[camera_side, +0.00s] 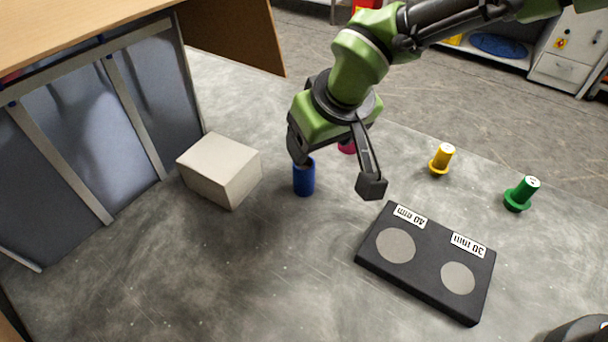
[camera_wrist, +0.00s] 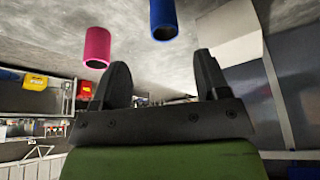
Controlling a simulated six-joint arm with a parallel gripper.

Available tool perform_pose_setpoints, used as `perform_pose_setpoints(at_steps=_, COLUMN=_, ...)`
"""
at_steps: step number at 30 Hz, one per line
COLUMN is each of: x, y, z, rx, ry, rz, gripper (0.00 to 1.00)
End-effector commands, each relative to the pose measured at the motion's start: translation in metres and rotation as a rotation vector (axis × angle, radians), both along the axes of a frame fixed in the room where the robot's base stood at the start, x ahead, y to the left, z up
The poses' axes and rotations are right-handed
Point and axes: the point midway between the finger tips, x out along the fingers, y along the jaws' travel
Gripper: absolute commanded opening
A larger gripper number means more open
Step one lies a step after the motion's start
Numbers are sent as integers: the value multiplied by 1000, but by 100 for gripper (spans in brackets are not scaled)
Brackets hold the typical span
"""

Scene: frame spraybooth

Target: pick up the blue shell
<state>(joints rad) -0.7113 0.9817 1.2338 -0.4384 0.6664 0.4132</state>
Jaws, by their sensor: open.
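The blue shell (camera_side: 304,178) is an upright blue cylinder on the grey table in the side view, just right of a pale block. It also shows in the wrist view (camera_wrist: 164,20), cut off by the top edge, with its open end facing me. My gripper (camera_side: 337,176) is open and empty, its two fingers spread wide. In the side view one finger overlaps the top of the blue shell; I cannot tell whether they touch. In the wrist view my gripper (camera_wrist: 162,76) has the blue shell beyond its fingertips, between their lines.
A pink shell (camera_wrist: 97,48) stands close by, mostly hidden behind my gripper in the side view (camera_side: 347,146). The pale block (camera_side: 219,170) stands left of the blue shell. A black plate (camera_side: 427,262) with two grey discs, a yellow piece (camera_side: 442,159) and a green piece (camera_side: 522,194) lie right.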

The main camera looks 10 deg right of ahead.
Motion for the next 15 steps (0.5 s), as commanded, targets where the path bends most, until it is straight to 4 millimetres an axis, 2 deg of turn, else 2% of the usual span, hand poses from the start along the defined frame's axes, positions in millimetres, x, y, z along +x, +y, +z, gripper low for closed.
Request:
perform_pose_setpoints(at_steps=7, x=11, y=6, z=-33, rx=-3, ry=1, rz=3, gripper=68)
perform_pose_setpoints(at_steps=15, x=18, y=9, z=-51, rx=-1, ry=1, rz=3, gripper=68)
